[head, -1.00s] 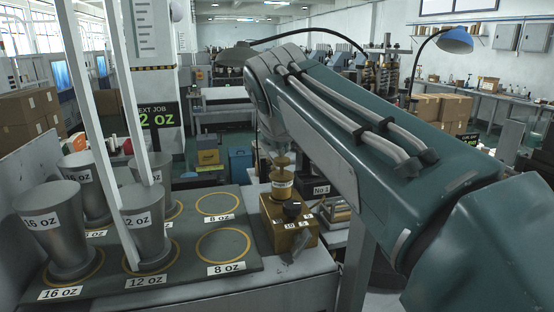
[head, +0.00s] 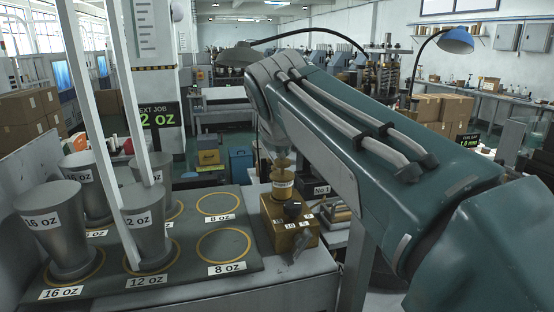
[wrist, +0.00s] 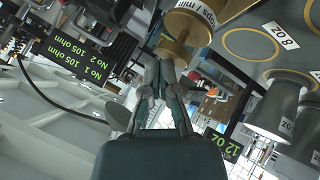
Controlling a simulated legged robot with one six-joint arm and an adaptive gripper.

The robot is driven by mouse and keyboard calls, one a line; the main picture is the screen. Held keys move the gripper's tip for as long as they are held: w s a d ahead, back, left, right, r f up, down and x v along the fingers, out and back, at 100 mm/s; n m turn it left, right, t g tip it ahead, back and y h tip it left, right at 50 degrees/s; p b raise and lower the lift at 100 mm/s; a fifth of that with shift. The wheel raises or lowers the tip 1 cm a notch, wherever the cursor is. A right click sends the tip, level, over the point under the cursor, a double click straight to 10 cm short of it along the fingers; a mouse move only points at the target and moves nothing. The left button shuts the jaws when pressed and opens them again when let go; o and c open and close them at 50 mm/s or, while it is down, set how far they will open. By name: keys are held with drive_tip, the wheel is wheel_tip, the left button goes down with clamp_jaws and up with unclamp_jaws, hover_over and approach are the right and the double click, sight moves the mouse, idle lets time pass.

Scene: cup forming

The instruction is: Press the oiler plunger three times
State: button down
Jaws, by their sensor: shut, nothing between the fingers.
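The brass oiler (head: 284,206) stands on the bench, right of the cup mat, with its labelled cylinder upright and a round plunger cap (head: 282,162) on top. In the wrist view, where the scene is turned over, the brass plunger cap (wrist: 180,52) shows just beyond my fingertips. My gripper (wrist: 166,62) is shut and empty, its fingertips at or very near the cap. I cannot tell if they touch it. In the head view my arm hides most of the gripper above the oiler.
Grey metal cups (head: 146,220) marked 16 oz and 12 oz stand on the dark mat (head: 205,280) to the left. Two 8 oz rings on it are empty. Pale upright posts (head: 128,100) cross the view at left. A No 1 block (head: 321,190) lies right of the oiler.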

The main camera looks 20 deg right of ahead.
sight(284, 161)
drive_tip(key=shift+f, duration=0.65)
idle(0.7)
drive_tip(key=shift+r, duration=1.4)
drive_tip(key=shift+r, duration=2.5)
